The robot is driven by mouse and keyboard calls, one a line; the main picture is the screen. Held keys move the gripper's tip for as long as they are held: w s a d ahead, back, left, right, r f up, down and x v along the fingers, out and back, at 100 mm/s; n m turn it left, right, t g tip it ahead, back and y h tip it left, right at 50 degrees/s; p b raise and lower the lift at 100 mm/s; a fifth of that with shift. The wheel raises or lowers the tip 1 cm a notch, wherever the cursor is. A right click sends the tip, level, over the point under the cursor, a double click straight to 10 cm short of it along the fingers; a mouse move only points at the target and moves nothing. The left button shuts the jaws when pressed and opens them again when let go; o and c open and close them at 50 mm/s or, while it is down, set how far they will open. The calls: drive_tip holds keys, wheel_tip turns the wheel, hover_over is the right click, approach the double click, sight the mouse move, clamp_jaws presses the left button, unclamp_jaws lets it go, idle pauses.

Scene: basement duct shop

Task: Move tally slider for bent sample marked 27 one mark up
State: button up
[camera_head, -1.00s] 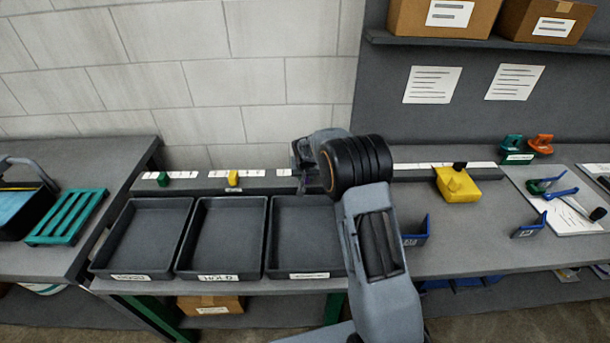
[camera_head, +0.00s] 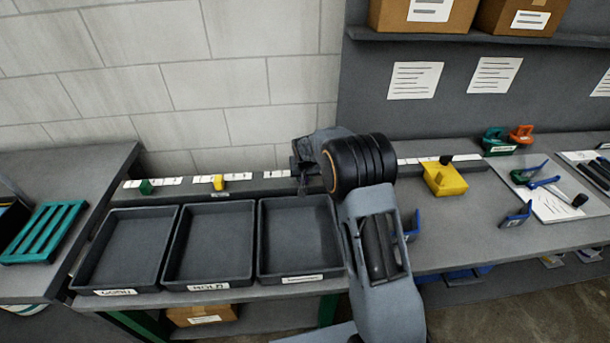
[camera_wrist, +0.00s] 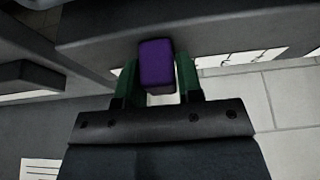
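My gripper (camera_head: 302,178) is at the ledge behind the trays, over the third white mark strip (camera_head: 275,174). In the wrist view its two green fingers stand on either side of a purple slider (camera_wrist: 156,62), close against it, and appear shut on it. My wrist hides this slider in the head view. A green slider (camera_head: 146,187) and a yellow slider (camera_head: 218,182) sit on the ledge to the left, each at its own white strip. The ledge (camera_wrist: 100,32) and a white strip (camera_wrist: 235,57) also show in the wrist view. The number 27 cannot be read.
Three empty dark trays (camera_head: 208,197) stand in front of the ledge. To the right are a yellow block (camera_head: 445,180), blue brackets (camera_head: 515,215), green and orange clamps (camera_head: 497,141) and a paper sheet (camera_head: 553,205). A green slatted rack (camera_head: 43,232) lies on the left bench.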

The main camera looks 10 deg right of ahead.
drive_tip(key=o, duration=0.4)
drive_tip(key=shift+d, duration=0.15)
drive_tip(key=shift+c, duration=0.2)
drive_tip(key=shift+s+r, duration=0.1)
drive_tip(key=b+v, duration=0.1)
drive_tip(key=v, duration=1.2)
drive_tip(key=shift+r+b, duration=0.25)
drive_tip(key=shift+b, duration=0.05)
drive_tip(key=s+d+r+n, duration=0.1)
drive_tip(key=s, duration=2.8)
drive_tip(key=shift+r+g, duration=0.2)
drive_tip(key=shift+g, duration=0.2)
